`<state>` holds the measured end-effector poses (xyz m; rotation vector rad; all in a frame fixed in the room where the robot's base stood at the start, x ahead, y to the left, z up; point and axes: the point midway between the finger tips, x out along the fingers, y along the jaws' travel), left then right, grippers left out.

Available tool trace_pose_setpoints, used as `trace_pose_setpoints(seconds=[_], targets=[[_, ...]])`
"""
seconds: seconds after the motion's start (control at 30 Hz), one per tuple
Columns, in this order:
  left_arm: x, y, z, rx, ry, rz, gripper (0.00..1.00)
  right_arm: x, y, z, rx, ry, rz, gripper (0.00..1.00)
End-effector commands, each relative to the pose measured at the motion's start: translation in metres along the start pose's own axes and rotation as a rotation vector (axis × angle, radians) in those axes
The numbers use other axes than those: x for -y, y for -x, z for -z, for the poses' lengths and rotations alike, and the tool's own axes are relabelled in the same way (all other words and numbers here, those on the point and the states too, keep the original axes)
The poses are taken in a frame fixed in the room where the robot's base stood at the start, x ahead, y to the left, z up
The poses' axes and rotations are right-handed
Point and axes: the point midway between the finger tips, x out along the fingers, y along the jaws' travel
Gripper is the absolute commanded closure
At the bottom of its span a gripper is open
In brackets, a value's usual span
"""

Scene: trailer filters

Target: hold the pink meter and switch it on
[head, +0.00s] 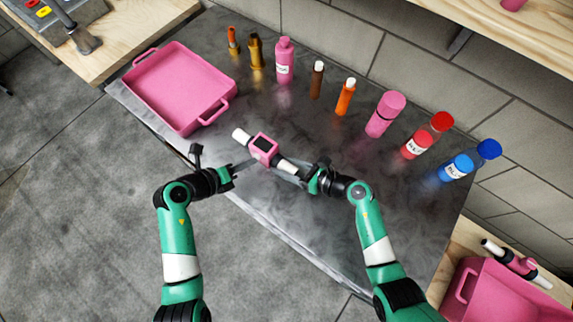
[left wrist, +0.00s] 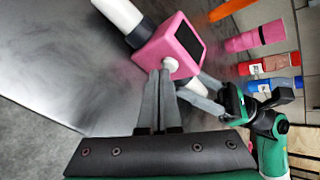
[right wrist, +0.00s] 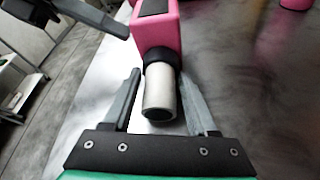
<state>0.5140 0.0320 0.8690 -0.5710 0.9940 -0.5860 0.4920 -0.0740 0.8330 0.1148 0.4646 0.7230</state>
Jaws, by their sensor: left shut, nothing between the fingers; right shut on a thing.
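The pink meter (head: 262,158) is a boxy pink body with a dark screen and a white tube end on each side. It is in the middle of the head view, over the grey table. My right gripper (head: 282,172) is shut on its right white tube end, which lies between the fingers (right wrist: 162,110) in the right wrist view. My left gripper (head: 247,164) is shut and empty. In the left wrist view its fingertips (left wrist: 166,72) are at a round white button (left wrist: 170,65) on the meter's side; whether they press it I cannot tell. The screen (left wrist: 182,41) looks dark.
A pink tray (head: 180,125) stands at the table's left. Several bottles, including a pink one (head: 384,114), a red one (head: 428,134) and a blue one (head: 470,160), line the back edge. A pink bin (head: 500,295) with another meter (head: 516,262) is at lower right.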

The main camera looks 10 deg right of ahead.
Motion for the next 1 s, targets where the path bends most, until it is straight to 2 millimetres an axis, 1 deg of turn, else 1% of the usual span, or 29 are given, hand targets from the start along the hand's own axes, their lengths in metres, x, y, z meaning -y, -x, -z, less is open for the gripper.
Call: trace_pose_setpoints(seconds=[0.33,0.6,0.9,1.0], targets=[[0.001,-0.002,-0.001,0.001,-0.001,0.0,1.0,0.0,0.0,0.0,0.0,0.0,-0.001,1.0],[-0.004,0.007,0.004,0.001,0.0,0.0,1.0,0.0,0.0,0.0,0.0,0.0,-0.001,1.0],[-0.005,0.009,0.005,0.001,0.0,0.0,1.0,0.0,0.0,0.0,0.0,0.0,-0.001,1.0],[-0.009,0.015,0.008,0.001,0.002,-0.001,1.0,0.0,0.0,0.0,0.0,0.0,0.0,1.0]])
